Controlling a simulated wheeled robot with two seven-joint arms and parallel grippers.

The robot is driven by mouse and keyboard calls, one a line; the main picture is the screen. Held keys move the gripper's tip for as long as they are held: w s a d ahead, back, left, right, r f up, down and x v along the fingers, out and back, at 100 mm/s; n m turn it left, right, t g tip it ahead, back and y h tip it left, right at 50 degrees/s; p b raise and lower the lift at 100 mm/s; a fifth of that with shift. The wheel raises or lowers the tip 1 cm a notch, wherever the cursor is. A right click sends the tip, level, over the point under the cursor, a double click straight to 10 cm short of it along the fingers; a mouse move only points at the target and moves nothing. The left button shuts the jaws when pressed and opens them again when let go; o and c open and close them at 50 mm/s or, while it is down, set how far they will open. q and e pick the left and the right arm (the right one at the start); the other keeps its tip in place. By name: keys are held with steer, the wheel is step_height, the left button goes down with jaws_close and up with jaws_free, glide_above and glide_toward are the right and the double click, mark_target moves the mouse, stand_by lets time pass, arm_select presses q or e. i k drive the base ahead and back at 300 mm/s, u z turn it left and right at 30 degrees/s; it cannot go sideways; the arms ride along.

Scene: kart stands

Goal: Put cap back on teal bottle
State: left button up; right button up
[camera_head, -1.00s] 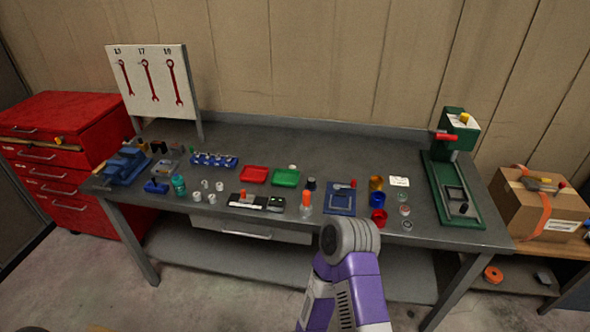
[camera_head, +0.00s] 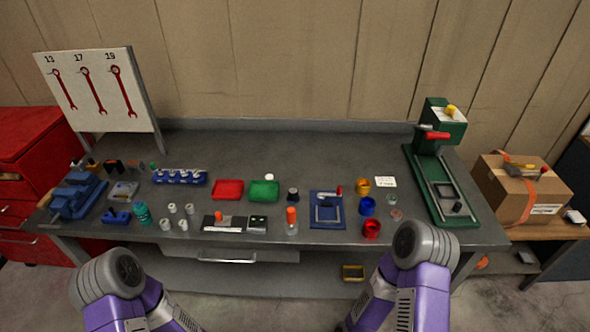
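The teal bottle (camera_head: 142,214) stands upright near the front left edge of the workbench, beside several small white cylinders. It is too small to tell whether its mouth is bare. I cannot tell for sure which thing is its cap. A small white round piece (camera_head: 269,177) sits behind the green tray, and a small green piece (camera_head: 153,166) stands further back on the left. Both my arms show in front of the bench as purple links with grey ribbed joints. Neither gripper shows, and both visible arm parts are apart from the bottle.
The grey workbench (camera_head: 300,148) holds a blue vise (camera_head: 78,195), red tray (camera_head: 228,189), green tray (camera_head: 264,190), orange-topped bottle (camera_head: 291,222), blue cup (camera_head: 367,206), red cup (camera_head: 371,229) and green press (camera_head: 440,185). The bench's back strip is mostly clear.

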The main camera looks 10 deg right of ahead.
mark_target(142, 212)
steer(key=u, duration=0.2)
steer(key=i, duration=0.65)
steer(key=u, duration=0.5)
